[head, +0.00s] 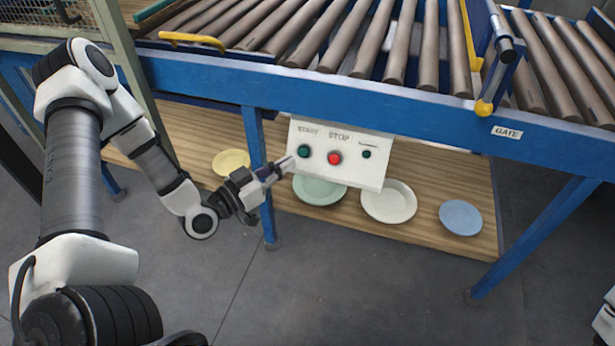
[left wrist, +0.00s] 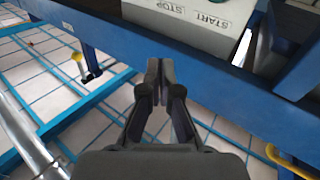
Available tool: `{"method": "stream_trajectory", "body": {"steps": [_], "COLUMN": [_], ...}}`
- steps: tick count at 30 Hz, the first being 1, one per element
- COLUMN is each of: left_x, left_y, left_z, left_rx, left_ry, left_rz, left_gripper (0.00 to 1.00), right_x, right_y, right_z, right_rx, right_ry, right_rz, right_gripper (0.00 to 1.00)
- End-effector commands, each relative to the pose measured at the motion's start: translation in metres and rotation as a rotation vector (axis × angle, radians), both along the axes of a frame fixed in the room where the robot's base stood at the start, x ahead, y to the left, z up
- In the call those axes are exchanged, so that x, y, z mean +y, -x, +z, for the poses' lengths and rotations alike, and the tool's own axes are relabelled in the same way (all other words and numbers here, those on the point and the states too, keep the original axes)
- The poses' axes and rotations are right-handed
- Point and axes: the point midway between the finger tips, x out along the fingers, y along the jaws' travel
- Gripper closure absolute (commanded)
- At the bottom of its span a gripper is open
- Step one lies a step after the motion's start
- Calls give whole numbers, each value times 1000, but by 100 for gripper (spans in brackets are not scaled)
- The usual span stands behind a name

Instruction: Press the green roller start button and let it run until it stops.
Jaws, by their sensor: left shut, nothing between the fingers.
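The white control box (head: 345,176) hangs under the blue conveyor beam. The dark green start button (head: 304,151) is at its left, under the START label. The red stop button (head: 334,158) sits to its right, and a small dark green round part (head: 366,154) is further right. My left gripper (head: 288,166) is shut and empty, with its tips just left of and slightly below the start button in the picture. Whether they touch the box cannot be told. In the left wrist view the shut fingers (left wrist: 160,68) point toward the box (left wrist: 203,30); its buttons are not visible there.
The roller conveyor (head: 400,45) runs above the blue beam (head: 400,108). A yellow handle (head: 191,40) and a GATE label (head: 507,132) are on it. A wooden shelf (head: 425,218) below holds several plates. A blue leg (head: 258,170) stands behind my gripper.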

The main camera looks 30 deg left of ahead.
Motion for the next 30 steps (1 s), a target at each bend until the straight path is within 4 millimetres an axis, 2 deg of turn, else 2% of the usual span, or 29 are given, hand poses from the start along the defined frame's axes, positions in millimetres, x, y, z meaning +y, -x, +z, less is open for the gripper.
{"method": "stream_trajectory", "body": {"steps": [1, 11, 16, 30], "left_x": [2, 2, 3, 15], "left_y": [-1, -2, -7, -60], "left_z": [-7, -3, -8, -43], "left_rx": [-8, -11, -11, -11], "left_ry": [4, 3, 2, 1], "left_rz": [7, 6, 5, 4], "left_gripper": [100, 100, 100, 100], "right_x": [0, 0, 0, 0], "right_y": [0, 0, 0, 0], "right_z": [-10, -8, -14, -67], "right_rx": [-1, -1, -1, 0], "right_ry": [0, 0, 0, 0], "right_rz": [0, 0, 0, 0], "right_gripper": [100, 100, 100, 100]}}
